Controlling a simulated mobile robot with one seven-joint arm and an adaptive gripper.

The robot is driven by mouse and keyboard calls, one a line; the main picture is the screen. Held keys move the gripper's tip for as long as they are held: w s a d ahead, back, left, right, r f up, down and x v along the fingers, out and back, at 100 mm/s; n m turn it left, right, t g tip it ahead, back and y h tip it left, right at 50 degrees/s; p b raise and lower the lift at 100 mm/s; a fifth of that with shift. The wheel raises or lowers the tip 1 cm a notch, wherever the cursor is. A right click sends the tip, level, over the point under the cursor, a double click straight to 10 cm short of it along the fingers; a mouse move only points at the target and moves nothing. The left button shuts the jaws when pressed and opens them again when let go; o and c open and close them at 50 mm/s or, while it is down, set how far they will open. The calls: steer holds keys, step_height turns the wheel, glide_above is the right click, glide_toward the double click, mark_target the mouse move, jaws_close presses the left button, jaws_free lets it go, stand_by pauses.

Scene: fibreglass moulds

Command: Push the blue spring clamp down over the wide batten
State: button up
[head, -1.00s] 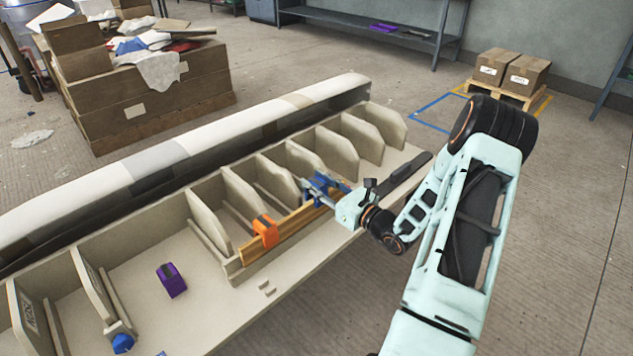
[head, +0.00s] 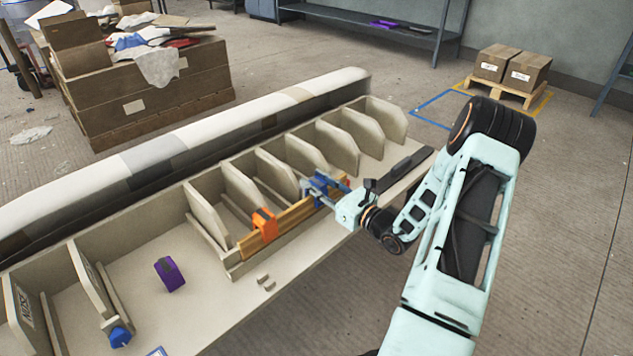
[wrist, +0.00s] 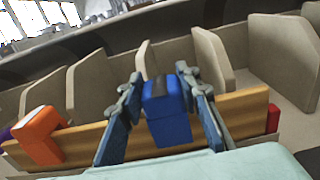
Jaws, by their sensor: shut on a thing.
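The blue spring clamp (wrist: 167,112) is between the fingers of my gripper (wrist: 166,95) in the wrist view, and the fingers are shut on it. In the head view my gripper (head: 328,194) holds the clamp at the right part of the wide wooden batten (head: 290,220). In the wrist view the batten (wrist: 236,108) runs across behind the clamp and fingers. The clamp overlaps the batten in the picture; whether its jaws straddle the top edge is hidden. An orange clamp (head: 263,226) sits over the batten farther left, also in the wrist view (wrist: 39,134).
The batten stands along the ribbed beige mould (head: 205,325), with upright ribs (head: 207,212) behind it. A purple clamp (head: 170,275) and a blue one (head: 120,336) are at the left. A red piece (wrist: 273,117) is at the batten's right end.

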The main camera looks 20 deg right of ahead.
steer(key=o, duration=1.2)
steer(key=shift+f, duration=0.1)
steer(key=shift+o, duration=0.2)
